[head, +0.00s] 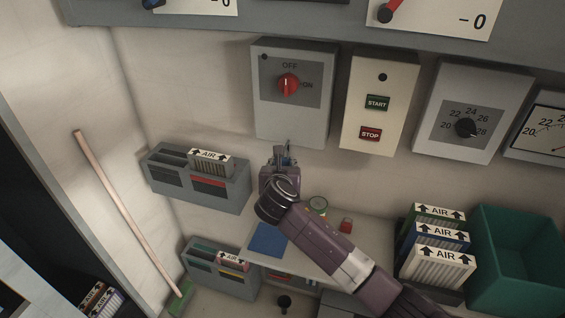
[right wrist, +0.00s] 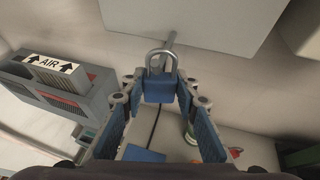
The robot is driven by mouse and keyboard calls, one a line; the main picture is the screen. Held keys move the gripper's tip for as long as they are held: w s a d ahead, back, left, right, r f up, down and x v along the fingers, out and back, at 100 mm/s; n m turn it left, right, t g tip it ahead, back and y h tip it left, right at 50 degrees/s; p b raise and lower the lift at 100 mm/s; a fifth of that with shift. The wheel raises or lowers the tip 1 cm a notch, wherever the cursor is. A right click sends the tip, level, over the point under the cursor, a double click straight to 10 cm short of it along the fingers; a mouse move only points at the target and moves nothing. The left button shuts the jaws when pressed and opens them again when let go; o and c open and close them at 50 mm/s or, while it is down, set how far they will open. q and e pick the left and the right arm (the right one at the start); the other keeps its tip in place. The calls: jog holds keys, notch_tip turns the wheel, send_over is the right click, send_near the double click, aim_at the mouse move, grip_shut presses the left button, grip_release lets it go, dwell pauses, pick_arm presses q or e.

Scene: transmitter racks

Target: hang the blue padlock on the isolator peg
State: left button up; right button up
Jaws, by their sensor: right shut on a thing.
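The blue padlock (right wrist: 158,90) is upright between the fingertips of my right gripper (right wrist: 157,96), with its grey shackle on top. The gripper is shut on the padlock's body. The isolator peg (right wrist: 170,40) is a grey rod below the isolator box; its end lines up with the shackle opening in the right wrist view. I cannot tell whether the shackle is around the peg or just in front of it. In the head view my right gripper (head: 282,160) is just under the isolator box (head: 262,115), whose red knob points to OFF. My left gripper is not in view.
A grey wall holder with an AIR filter (head: 212,163) is close left of my gripper. A shelf (head: 320,258) with a blue mat (head: 268,240) is below. The START/STOP box (head: 377,105) is to the right. A green crate (head: 520,250) and AIR filters (head: 437,240) stand further right.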

jog(key=o, duration=1.3)
jog(key=shift+c, duration=0.2)
jog(key=shift+s, duration=0.15)
